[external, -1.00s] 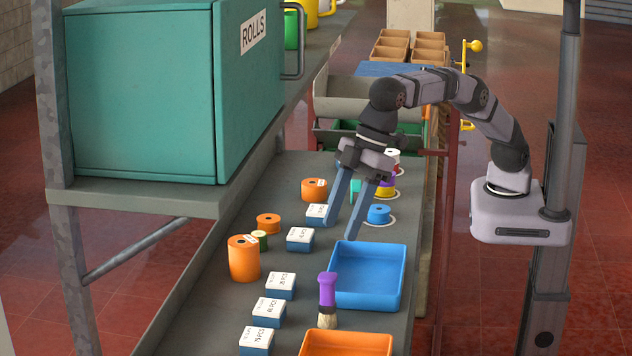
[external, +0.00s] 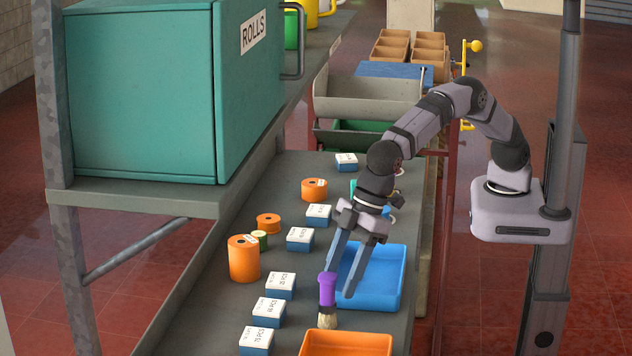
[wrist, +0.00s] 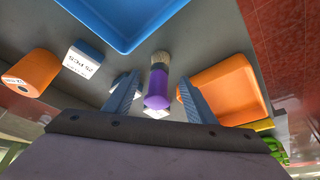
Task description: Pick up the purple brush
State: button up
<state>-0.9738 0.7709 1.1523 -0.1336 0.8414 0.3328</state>
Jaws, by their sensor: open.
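The purple brush (external: 327,290) stands upright on the grey bench, bristles down, between the blue tray and the orange tray. In the wrist view the brush (wrist: 157,88) shows its purple handle between my fingers, with the pale bristles beyond. My gripper (external: 338,284) is open and empty, its blue fingers angled down close by the top of the handle. In the wrist view my gripper (wrist: 157,92) has one finger on each side of the handle, with a gap on both sides.
The blue tray (external: 385,284) lies just behind the brush and the orange tray (external: 350,344) just in front. White-topped blue boxes (external: 280,284) line the bench to the left, with an orange roll (external: 244,260) beyond them. The teal cabinet (external: 140,95) overhangs the left side.

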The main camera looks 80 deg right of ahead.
aim_at(328, 303)
jog(key=shift+w+a+f, duration=0.2)
jog(key=shift+w+f, duration=0.05)
jog(key=shift+f, duration=0.4)
jog(key=shift+f+p, duration=0.1)
jog(key=shift+p, duration=0.3)
jog(key=x, duration=0.1)
jog(key=p+x, duration=0.2)
jog(key=shift+w+a, duration=0.25)
jog(key=shift+w, duration=0.05)
jog(key=shift+p+x, duration=0.3)
jog(key=shift+x, duration=0.5)
jog(key=shift+c, duration=0.6)
jog(key=c, duration=1)
